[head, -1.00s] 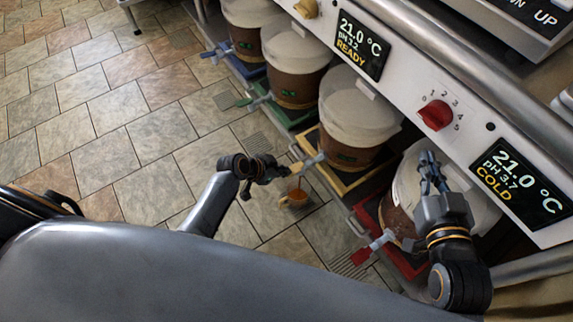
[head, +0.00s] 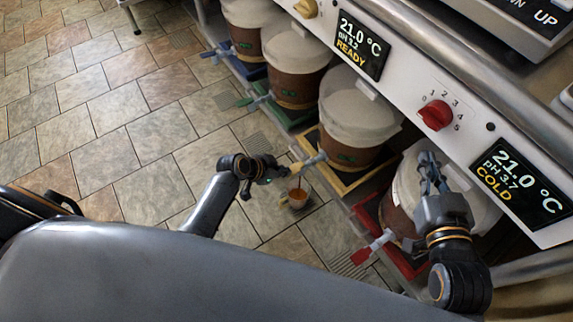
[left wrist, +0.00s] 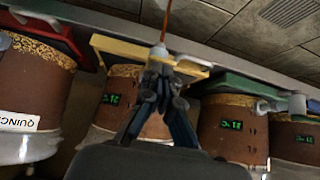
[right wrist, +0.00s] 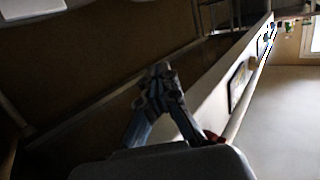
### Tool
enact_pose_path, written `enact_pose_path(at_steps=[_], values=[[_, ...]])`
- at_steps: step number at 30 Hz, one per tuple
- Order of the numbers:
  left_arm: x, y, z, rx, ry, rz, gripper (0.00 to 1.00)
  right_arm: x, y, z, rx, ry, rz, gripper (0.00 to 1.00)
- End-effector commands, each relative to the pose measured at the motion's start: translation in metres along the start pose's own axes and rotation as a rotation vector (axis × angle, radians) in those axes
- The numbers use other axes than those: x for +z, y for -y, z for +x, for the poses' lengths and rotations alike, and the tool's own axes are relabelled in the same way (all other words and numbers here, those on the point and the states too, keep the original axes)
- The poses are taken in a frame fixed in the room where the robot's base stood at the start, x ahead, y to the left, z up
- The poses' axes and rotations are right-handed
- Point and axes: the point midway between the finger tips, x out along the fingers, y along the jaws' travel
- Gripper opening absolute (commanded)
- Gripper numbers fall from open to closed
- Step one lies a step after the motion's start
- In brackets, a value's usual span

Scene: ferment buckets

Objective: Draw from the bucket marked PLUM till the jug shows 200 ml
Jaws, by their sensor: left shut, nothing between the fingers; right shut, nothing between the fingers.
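The bucket in the yellow tray (head: 352,122) has a white top and brown contents. No PLUM label is readable on any bucket. Its tap (head: 314,159) has a yellow lever (head: 296,168), and a thin brown stream falls from it, also seen in the left wrist view (left wrist: 167,20). The small jug (head: 298,201) stands on the floor below, with orange-brown liquid inside; its scale is unreadable. My left gripper (head: 283,171) is shut and empty beside the lever; whether it touches is unclear. My right gripper (head: 428,160) is shut and empty above the red-tray bucket (head: 404,190).
The red-tray bucket carries a QUINCE label (left wrist: 18,121) and has a red tap lever (head: 361,256). Buckets in green (head: 291,118) and blue (head: 246,72) trays stand farther back. A control panel (head: 400,85) with displays and knobs overhangs them. Tiled floor at left is clear.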

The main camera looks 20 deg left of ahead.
Motion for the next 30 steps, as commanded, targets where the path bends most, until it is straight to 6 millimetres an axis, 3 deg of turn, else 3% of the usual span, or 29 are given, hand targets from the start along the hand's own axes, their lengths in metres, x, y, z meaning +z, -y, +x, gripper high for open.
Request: enact_pose_path(at_steps=[21,30], values=[[0.0,0.0,0.0,0.001,0.001,0.0,0.0,0.0,0.0,0.0,0.0,0.005,0.0,0.0],[-0.002,-0.001,-0.003,0.001,0.001,0.0,0.0,0.014,-0.002,-0.002,0.004,0.083,-0.001,0.0]])
